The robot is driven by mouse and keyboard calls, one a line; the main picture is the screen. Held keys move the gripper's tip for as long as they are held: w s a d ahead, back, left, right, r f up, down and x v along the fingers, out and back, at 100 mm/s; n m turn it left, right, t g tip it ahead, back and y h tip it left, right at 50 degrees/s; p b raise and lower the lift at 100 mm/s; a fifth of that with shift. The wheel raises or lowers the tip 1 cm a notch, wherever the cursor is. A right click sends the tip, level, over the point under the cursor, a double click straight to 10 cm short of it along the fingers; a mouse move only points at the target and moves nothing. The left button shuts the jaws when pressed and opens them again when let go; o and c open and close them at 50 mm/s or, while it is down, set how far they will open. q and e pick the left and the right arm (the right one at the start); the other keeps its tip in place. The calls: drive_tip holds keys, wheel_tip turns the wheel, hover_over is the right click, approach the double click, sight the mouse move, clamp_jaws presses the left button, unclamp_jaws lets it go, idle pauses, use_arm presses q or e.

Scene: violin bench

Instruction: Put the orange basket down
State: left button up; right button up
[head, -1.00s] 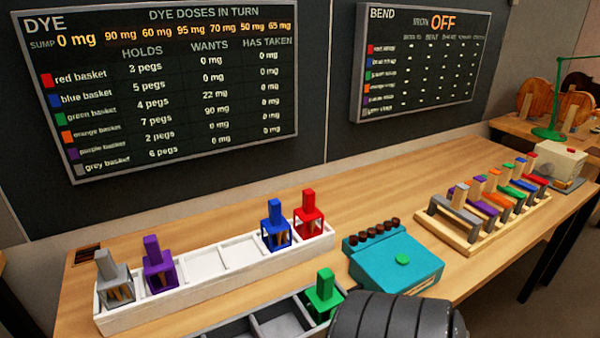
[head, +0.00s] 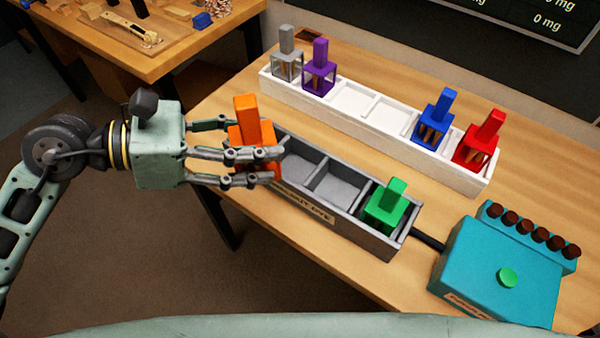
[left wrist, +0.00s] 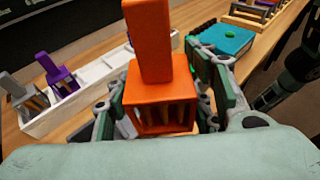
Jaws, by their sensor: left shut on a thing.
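My left gripper (head: 255,162) is shut on the orange basket (head: 245,108), fingers around its body. The basket is upright with its block handle pointing up; it also shows in the left wrist view (left wrist: 150,50). It is at the left end of the grey tray (head: 330,210). I cannot tell whether its base touches the tray floor, as fingers hide it. The green basket (head: 386,208) sits in the tray's right end compartment. The compartments between them look empty. My right gripper is not seen.
A white rack (head: 350,103) behind holds grey (head: 287,62), purple (head: 319,72), blue (head: 435,122) and red (head: 478,145) baskets, with empty slots in the middle. A teal box (head: 490,260) stands right of the tray. Another bench (head: 150,60) is at the back left.

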use_arm(q)
drive_tip(key=shift+s+d+r+m+g, duration=0.3)
drive_tip(key=shift+s+d+r+m, duration=0.1)
drive_tip(key=shift+s+d+r, duration=0.25)
drive_tip(key=shift+w+d, duration=0.1)
drive_tip(key=shift+d, duration=0.05)
drive_tip(key=w+d+f+p, duration=0.2)
drive_tip(key=w+d+f, duration=0.2)
drive_tip(key=w+f, duration=0.6)
drive_tip(key=shift+d+f, duration=0.2)
drive_tip(key=shift+f, duration=0.15)
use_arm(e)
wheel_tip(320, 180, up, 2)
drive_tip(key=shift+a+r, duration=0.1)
use_arm(q)
drive_tip(key=shift+w, duration=0.1)
drive_tip(key=shift+f, duration=0.25)
drive_tip(key=o, duration=1.6)
drive_tip(key=shift+c, duration=0.2)
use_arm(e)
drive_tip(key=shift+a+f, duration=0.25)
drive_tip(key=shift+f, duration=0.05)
